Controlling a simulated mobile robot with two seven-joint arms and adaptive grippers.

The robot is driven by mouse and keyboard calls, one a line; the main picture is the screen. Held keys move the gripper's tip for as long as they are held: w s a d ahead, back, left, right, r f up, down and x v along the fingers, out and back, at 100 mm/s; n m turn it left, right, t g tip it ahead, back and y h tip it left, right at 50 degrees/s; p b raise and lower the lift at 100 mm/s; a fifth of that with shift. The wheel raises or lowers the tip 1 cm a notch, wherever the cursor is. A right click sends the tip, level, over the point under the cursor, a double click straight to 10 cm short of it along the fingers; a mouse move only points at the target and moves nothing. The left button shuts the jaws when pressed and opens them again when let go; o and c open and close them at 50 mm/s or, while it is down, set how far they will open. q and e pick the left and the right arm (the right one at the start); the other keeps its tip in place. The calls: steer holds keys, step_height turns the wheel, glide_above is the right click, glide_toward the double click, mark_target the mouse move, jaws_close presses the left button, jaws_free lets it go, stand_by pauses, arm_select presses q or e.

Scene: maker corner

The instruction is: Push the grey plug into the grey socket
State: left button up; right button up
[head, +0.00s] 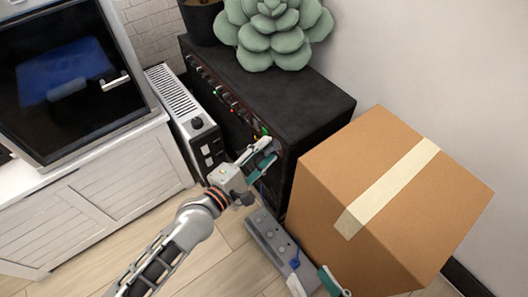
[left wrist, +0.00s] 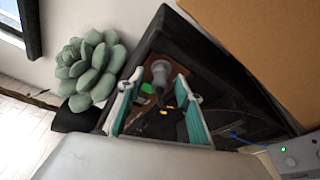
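My left gripper (head: 268,156) is at the front of the black amplifier-like box (head: 285,100), near its right end. In the left wrist view its teal-padded fingers (left wrist: 160,105) stand apart. Between and beyond them is the grey plug (left wrist: 160,74), with a dark cable end toward me, against a brown plate (left wrist: 150,66). The fingers do not visibly touch the plug. The grey socket is not clearly visible, and I cannot tell how deep the plug sits. My right gripper (head: 316,284) is at the bottom edge of the head view, fingers apart, partly cut off.
A cardboard box (head: 400,190) stands close right of the black box. A grey knobbed unit (head: 265,235) with a blue connector (head: 295,263) lies on the floor. A white heater-like unit (head: 185,115) stands left. A succulent (head: 270,35) is on top.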

arm_select(q)
steer(key=v, duration=1.2)
stand_by(0.5)
steer(key=s+a+r+m+y+p, duration=0.35)
steer(key=s+r+m+p, duration=0.5)
steer(key=r+p, duration=0.35)
arm_select(e)
step_height(320, 180, up, 5)
steer(key=w+d+n, duration=0.1)
steer(key=d+n, duration=0.2)
arm_select(q)
steer(key=s+a+f+m+y+p, duration=0.1)
steer(key=s+a+m+p, duration=0.2)
steer(key=s, duration=0.3)
steer(key=s+a+f+m+g+y+p, duration=0.1)
steer(key=s+a+m+y+p, duration=0.1)
steer(key=s+a+m+p, duration=0.2)
steer(key=s+a+f+m+g+y+p, duration=0.1)
steer(key=s+a+m+p, duration=0.2)
steer(key=s+p, duration=0.2)
steer(key=s, duration=0.3)
steer(key=shift+s+a, duration=0.2)
steer(key=shift+s, duration=0.2)
arm_select(e)
steer(key=s+d+f+n+g+h, duration=0.2)
steer(key=s+d+f+h, duration=0.1)
steer(key=d, duration=0.5)
steer(key=shift+s, duration=0.4)
